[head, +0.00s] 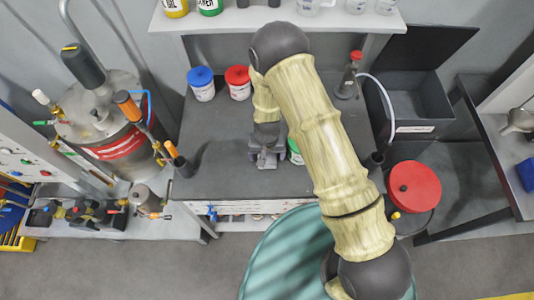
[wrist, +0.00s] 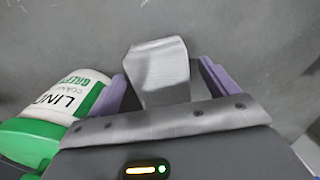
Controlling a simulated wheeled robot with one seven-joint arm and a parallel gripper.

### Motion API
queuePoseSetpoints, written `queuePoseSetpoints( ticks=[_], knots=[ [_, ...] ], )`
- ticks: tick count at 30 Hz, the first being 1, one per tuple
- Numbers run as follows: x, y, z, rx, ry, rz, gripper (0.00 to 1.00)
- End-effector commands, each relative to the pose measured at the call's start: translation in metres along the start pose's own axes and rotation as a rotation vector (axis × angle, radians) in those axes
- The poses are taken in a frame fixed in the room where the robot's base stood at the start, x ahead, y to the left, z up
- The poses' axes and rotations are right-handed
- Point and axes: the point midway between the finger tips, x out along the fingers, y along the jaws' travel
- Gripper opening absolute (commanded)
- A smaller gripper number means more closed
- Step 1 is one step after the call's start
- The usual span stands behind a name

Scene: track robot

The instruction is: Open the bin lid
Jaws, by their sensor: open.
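The dark bin (head: 418,103) stands at the back right in the head view, with a pale label on its front. Its black lid (head: 428,47) is raised and tilted back toward the wall, and the inside of the bin shows. My gripper (head: 268,156) is low over the dark worktop, well to the left of the bin. It is open. In the wrist view a pale grey block (wrist: 160,72) shows between its purple-grey fingers; I cannot tell whether they touch it. The bin is not in the wrist view.
A green and white can (wrist: 68,110) is close to the left of my gripper in the wrist view. Blue-lidded (head: 201,84) and red-lidded (head: 238,82) tubs stand on the worktop (head: 225,135). A squeeze bottle (head: 349,75) and a round red lid (head: 414,186) are near the bin.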

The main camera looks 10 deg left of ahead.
Motion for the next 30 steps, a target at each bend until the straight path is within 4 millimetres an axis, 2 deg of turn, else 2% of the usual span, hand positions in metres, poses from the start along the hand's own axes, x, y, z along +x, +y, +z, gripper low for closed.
queuePoseSetpoints(
  ticks=[6,22,27,29,30],
  knots=[
    [0.015,0.000,0.000,0.000,0.000,0.000,0.85],
    [0.016,0.000,0.000,-0.001,0.001,0.000,0.85],
    [0.016,0.000,0.000,-0.001,0.001,0.000,0.52],
    [0.016,0.000,0.000,-0.001,0.001,0.000,0.40],
    [0.016,0.000,0.000,-0.001,0.001,0.000,0.38]
  ],
)
